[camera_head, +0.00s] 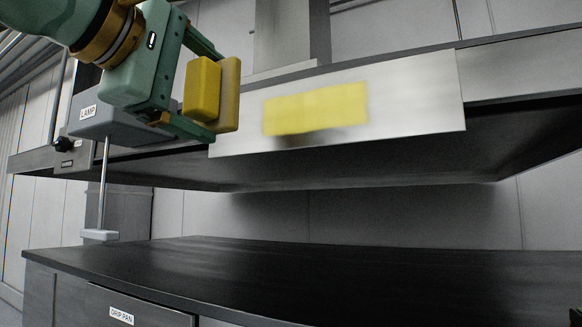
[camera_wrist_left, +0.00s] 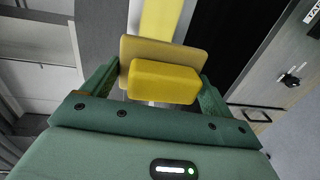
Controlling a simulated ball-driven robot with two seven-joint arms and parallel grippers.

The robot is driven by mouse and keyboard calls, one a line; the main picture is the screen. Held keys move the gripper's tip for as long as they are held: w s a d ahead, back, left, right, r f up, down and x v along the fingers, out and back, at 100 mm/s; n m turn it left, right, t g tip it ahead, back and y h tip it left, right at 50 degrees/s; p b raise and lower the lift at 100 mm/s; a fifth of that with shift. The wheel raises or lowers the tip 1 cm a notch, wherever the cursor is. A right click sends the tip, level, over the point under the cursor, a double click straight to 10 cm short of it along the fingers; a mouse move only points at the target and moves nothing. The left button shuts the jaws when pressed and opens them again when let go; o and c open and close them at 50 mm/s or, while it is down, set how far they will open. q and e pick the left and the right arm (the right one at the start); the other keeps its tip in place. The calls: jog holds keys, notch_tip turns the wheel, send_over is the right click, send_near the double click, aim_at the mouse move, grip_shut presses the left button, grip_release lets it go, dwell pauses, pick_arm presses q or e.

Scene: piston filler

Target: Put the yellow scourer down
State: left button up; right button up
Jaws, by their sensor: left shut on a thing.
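The yellow scourer (camera_head: 202,88) is a yellow block with a tan, flat pad on one side. My left gripper (camera_head: 208,92) is shut on it and holds it in the air, in front of the left end of a bright steel panel. In the left wrist view the scourer (camera_wrist_left: 164,82) sits between the two green fingers of my left gripper (camera_wrist_left: 160,80), with the tan pad on the far side. A gap between the pad and the panel is hard to judge.
The steel panel (camera_head: 420,105) bears a blurred yellow patch (camera_head: 315,108). Below it is a dark, bare worktop (camera_head: 330,275) with a drawer labelled DRIP PAN (camera_head: 135,310). A grey box labelled LAMP (camera_head: 115,125) and a thin rod (camera_head: 103,185) stand at the left.

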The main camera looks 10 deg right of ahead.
aim_at(266, 119)
pick_arm(q)
jog(key=p+x, duration=0.1)
jog(key=x, duration=0.2)
jog(key=p+x, duration=0.1)
jog(key=x, duration=0.1)
jog(key=r+p+x, duration=0.1)
jog(key=x, duration=0.2)
jog(key=shift+w+d+r, duration=0.1)
jog(key=shift+w+d, duration=0.2)
jog(key=shift+d, duration=0.05)
jog(key=shift+s+d, duration=0.1)
jog(key=shift+s, duration=0.4)
jog(key=shift+s+d, duration=0.15)
jog(key=shift+d, duration=0.35)
jog(key=shift+a, duration=0.1)
